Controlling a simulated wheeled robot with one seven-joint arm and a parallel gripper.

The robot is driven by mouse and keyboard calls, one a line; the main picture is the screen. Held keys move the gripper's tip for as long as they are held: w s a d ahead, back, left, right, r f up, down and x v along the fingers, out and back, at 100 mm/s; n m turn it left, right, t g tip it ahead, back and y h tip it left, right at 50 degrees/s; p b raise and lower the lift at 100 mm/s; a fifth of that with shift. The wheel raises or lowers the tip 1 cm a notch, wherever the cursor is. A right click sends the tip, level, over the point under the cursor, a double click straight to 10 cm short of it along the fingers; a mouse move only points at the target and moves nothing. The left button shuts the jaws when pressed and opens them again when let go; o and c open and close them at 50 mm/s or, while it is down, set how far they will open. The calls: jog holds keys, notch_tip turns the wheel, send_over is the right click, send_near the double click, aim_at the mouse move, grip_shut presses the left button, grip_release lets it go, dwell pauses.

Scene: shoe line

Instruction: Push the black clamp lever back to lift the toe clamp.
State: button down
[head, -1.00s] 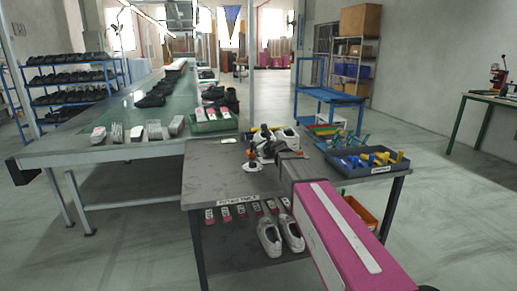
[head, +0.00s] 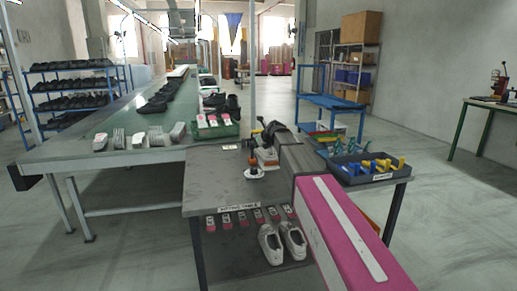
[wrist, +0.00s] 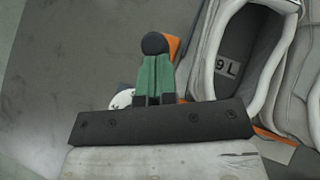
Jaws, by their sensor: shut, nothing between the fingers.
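In the wrist view my gripper (wrist: 156,62) has its green fingers together with nothing between them. The round black knob of the clamp lever (wrist: 155,42) shows right at the fingertips; whether they touch it I cannot tell. An orange part (wrist: 175,47) shows just behind the fingers, and a white disc (wrist: 121,99) lies left of them. A grey shoe (wrist: 208,60) marked "9 L" lies to the right. In the head view an orange part (head: 253,160) stands on a white disc on the grey table (head: 215,180). My arm hides much of the clamp, and the toe clamp's height is unclear.
A dark tray (head: 345,178) of blue and yellow pieces sits at the table's right. A green crate (head: 216,130) stands on the conveyor (head: 125,120) behind. A white pair of shoes (head: 283,243) rests on the lower shelf. The table's left part is clear.

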jog(key=w+a, duration=0.2)
jog(key=w, duration=0.7)
jog(key=shift+a+r, duration=0.2)
jog(key=shift+a, duration=0.1)
dwell(0.6)
jog(key=s+d+r, duration=0.2)
jog(key=d+r, duration=0.4)
jog(key=r, duration=0.5)
jog(key=shift+s+r, duration=0.25)
jog(key=shift+s+d, duration=0.1)
